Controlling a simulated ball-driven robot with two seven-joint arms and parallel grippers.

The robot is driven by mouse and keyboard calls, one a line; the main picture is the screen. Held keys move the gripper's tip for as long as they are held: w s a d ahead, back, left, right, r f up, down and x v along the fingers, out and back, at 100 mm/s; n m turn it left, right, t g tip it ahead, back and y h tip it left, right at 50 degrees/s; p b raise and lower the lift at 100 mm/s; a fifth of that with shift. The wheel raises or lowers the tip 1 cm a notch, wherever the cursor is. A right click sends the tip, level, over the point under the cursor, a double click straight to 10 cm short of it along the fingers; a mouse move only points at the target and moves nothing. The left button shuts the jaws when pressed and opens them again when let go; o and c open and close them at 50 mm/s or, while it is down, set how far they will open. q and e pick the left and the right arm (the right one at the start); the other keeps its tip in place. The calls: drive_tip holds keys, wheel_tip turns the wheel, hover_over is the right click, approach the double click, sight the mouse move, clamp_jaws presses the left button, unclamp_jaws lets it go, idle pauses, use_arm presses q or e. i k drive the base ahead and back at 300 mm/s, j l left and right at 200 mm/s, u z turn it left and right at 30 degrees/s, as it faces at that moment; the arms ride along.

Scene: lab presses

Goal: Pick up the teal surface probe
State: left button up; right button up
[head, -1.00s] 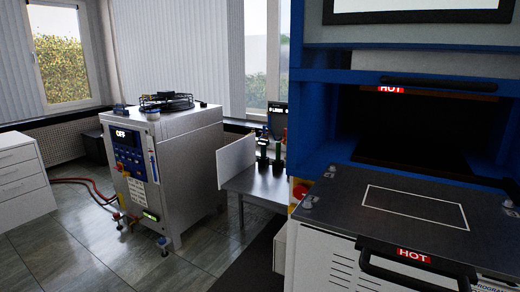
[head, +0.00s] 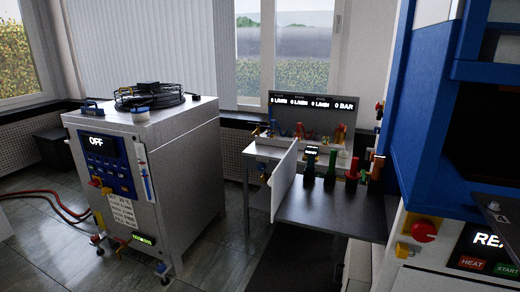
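I cannot pick out a teal surface probe for certain. Several small upright tools stand in a row on the grey side table (head: 325,212) in the middle right. They are a dark tool with a lit display (head: 310,164), a green tool (head: 331,167), a red-topped tool (head: 352,169) and a dark green tool with an orange top (head: 376,167). They are too small to tell which is a probe. Neither of my grippers shows in the head view.
A grey cabinet unit (head: 195,165) reading OFF stands at left, with orange hoses (head: 45,208) on the floor. A white upright panel (head: 284,182) borders the table's left side. A blue press (head: 425,125) stands at right. Floor (head: 215,262) is free between unit and table.

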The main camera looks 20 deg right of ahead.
sight(311, 152)
drive_tip(key=i+j+z, duration=0.1)
drive_tip(key=i, duration=0.3)
drive_tip(key=i+j+z, duration=0.1)
drive_tip(key=i, duration=0.25)
drive_tip(key=i+j, duration=0.15)
drive_tip(key=i, duration=0.25)
drive_tip(key=i+z, duration=0.25)
drive_tip(key=z, duration=0.25)
drive_tip(key=i+j+z, duration=0.15)
drive_tip(key=z, duration=0.3)
drive_tip(key=i+j+z, duration=0.25)
drive_tip(key=z, duration=0.25)
